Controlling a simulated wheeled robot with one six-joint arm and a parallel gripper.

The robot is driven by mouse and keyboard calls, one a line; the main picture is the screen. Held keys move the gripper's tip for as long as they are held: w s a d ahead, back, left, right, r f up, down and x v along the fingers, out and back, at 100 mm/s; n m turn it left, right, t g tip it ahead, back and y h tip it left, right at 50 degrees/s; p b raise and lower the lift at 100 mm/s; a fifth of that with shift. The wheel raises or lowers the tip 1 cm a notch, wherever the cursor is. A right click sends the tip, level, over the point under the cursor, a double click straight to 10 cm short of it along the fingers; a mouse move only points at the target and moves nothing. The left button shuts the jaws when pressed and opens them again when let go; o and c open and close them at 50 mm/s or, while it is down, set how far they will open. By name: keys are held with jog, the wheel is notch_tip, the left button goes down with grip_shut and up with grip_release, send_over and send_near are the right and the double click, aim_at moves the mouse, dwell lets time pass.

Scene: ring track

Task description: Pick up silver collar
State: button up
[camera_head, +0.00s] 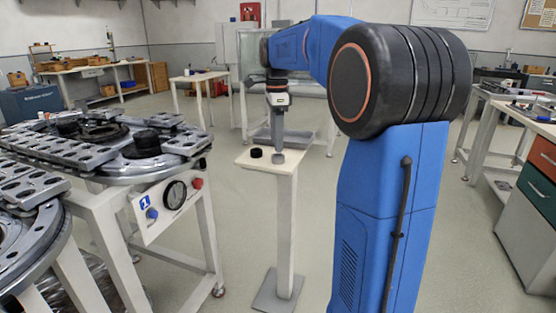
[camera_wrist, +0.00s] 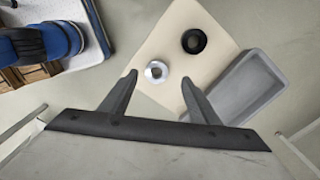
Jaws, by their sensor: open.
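The silver collar (camera_wrist: 156,72) is a small shiny ring lying on the pale square top of a narrow stand (camera_wrist: 150,40). In the wrist view it shows just beyond and between the two fingertips of my gripper (camera_wrist: 160,76). The fingers are spread apart and hold nothing. In the head view my gripper (camera_head: 277,146) points down over the stand top (camera_head: 285,168). The silver collar (camera_head: 278,158) shows there as a small grey shape under the fingers. A black collar (camera_wrist: 194,41) lies on the same top; it also shows in the head view (camera_head: 256,153).
A grey tray (camera_wrist: 245,88) lies beside the stand top in the wrist view, apparently lower. A ring track machine (camera_head: 110,140) with dark round parts stands on the left in the head view. Workbenches (camera_head: 510,105) stand on the right. Floor around the stand is clear.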

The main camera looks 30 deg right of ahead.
aim_at(277, 155)
jog(key=shift+s+f, duration=0.2)
jog(key=shift+f, duration=1)
jog(key=shift+s+f, duration=0.15)
jog(key=shift+f, duration=1)
jog(key=shift+c, duration=0.7)
jog(key=c, duration=1.1)
